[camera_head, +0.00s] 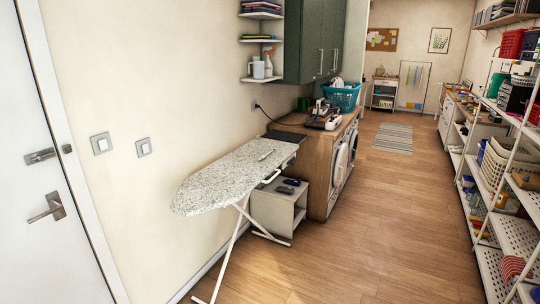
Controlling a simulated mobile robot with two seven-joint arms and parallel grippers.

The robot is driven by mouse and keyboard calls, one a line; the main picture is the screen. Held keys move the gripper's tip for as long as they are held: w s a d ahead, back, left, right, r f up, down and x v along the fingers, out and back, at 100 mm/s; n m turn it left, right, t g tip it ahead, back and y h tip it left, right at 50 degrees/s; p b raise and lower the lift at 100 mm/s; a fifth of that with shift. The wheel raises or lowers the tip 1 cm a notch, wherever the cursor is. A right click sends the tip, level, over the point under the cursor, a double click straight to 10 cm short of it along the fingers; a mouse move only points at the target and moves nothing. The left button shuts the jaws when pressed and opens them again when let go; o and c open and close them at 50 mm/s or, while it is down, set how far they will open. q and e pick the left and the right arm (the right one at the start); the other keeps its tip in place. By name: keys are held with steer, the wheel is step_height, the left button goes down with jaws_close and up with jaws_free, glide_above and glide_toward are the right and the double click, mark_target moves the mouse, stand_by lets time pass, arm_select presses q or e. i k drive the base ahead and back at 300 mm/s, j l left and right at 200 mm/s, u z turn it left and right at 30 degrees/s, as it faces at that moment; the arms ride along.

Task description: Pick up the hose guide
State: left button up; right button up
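I cannot make out a hose guide in the head view. The stacked shelving (498,187) on the right holds many small items, too small or too far to tell apart. Neither of my grippers shows in the view, and no part of my arms is visible.
An ironing board (225,180) stands on the left with its legs in the walkway. Behind it are a small cabinet (272,212) and a wooden counter (317,145) over washing machines, with a teal basket (341,96). The wooden floor (385,220) in the middle is clear.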

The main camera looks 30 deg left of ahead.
mark_target(261, 158)
steer(key=i+u, duration=0.2)
steer(key=i, duration=1.85)
steer(key=i+u, duration=0.35)
steer(key=i+l+u, duration=0.2)
steer(key=i+u, duration=0.2)
steer(key=i+l+u, duration=0.5)
steer(key=u, duration=0.25)
steer(key=i+l+u, duration=0.2)
steer(key=u, duration=0.2)
steer(key=i+l+u, duration=0.1)
steer(key=l+u, duration=0.3)
steer(key=j, duration=0.1)
